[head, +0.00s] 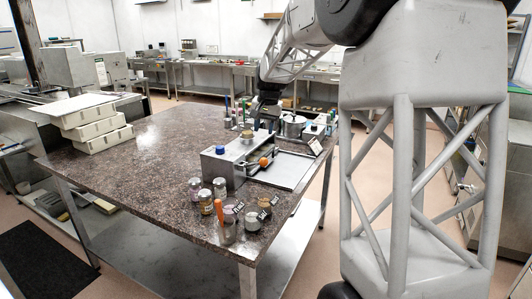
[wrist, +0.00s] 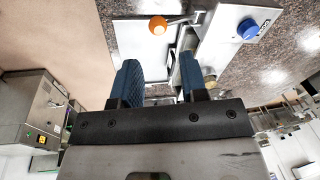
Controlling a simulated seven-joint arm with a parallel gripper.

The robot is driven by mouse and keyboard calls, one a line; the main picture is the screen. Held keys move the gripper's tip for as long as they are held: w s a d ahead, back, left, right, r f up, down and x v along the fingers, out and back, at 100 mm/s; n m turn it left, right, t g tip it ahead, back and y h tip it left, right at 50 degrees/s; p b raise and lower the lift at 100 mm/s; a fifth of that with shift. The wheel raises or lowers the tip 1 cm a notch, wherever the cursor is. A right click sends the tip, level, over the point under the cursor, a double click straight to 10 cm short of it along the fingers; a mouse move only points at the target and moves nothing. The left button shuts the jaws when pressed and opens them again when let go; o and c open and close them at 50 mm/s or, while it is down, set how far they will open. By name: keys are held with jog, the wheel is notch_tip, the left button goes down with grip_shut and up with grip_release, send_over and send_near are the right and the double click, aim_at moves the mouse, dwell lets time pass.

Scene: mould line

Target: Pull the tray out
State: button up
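A flat pale metal tray (head: 285,170) lies beside a grey metal box unit (head: 232,160) near the right edge of the table. An orange ball knob (head: 264,162) on a bar stands at the box's tray side, and a blue knob (head: 249,134) is on top. In the wrist view the tray (wrist: 135,42), orange ball (wrist: 157,25) and blue knob (wrist: 247,29) lie beyond my fingertips. My gripper (wrist: 158,68) is open, its two blue fingers apart with nothing seen held between them. In the head view it is behind the box, its fingertips hard to make out.
Several small jars (head: 205,200) and an orange-handled tool (head: 219,210) stand in front of the box. A round metal pot (head: 292,127) and upright coloured tools are behind it. Stacked pale boxes (head: 92,122) stand at the left. The middle of the table (head: 150,150) is clear.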

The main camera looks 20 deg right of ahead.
jog(key=w+d+f+m, duration=0.1)
jog(key=w+d+f, duration=0.2)
jog(key=w, duration=0.4)
jog(key=w+d+f+m, duration=0.1)
jog(key=w+d+f, duration=0.25)
jog(key=w, duration=0.35)
jog(key=m, duration=0.1)
send_near(269, 154)
jog(key=shift+w+d+f+y, duration=0.1)
jog(key=shift+w+f+y, duration=0.2)
jog(key=shift+f+y, duration=0.1)
jog(key=shift+f, duration=0.1)
jog(key=shift+x, duration=3.8)
jog(key=shift+s, duration=0.1)
grip_shut()
